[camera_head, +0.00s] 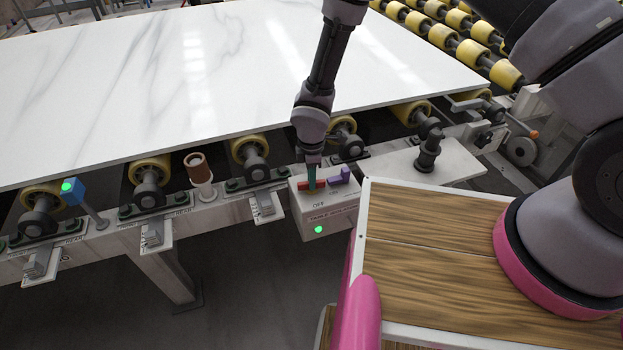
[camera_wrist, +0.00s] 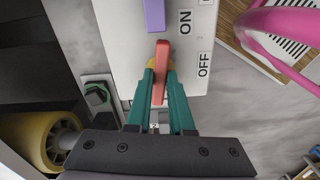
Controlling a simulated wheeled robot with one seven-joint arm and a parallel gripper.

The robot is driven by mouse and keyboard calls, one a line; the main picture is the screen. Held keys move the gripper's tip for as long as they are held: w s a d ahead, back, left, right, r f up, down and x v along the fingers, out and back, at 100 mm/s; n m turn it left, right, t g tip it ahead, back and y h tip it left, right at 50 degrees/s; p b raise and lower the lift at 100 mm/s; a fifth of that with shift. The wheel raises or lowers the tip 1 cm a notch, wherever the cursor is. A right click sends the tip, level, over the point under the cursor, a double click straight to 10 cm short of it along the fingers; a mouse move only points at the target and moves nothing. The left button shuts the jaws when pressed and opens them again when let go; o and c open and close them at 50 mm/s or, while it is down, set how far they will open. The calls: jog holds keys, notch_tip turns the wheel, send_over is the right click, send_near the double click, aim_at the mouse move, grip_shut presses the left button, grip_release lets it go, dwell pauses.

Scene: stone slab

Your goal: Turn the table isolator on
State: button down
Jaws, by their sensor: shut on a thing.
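The table isolator is a white box (camera_head: 336,221) on the frame at the slab's near edge, with a lit green lamp (camera_head: 318,229) on its front. In the wrist view its top face (camera_wrist: 125,28) carries ON and OFF lettering. A red lever (camera_wrist: 162,55) lies beside OFF, and a purple block (camera_wrist: 154,14) sits beside ON. My gripper (camera_wrist: 160,70) has its green fingers shut on the red lever, one on each side. In the head view my gripper (camera_head: 311,178) reaches down onto the box, hiding part of the red lever (camera_head: 321,184).
A white marble slab (camera_head: 180,75) lies on yellow rollers behind the box. A blue post with a green lamp (camera_head: 72,191) and a brown-topped post (camera_head: 197,168) stand left. A wood-topped surface (camera_head: 430,260) is close on the right.

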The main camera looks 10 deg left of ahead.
jog(key=shift+n, duration=0.9)
jog(key=c, duration=0.8)
grip_release()
jog(key=shift+r, duration=0.1)
notch_tip(320, 180, up, 11)
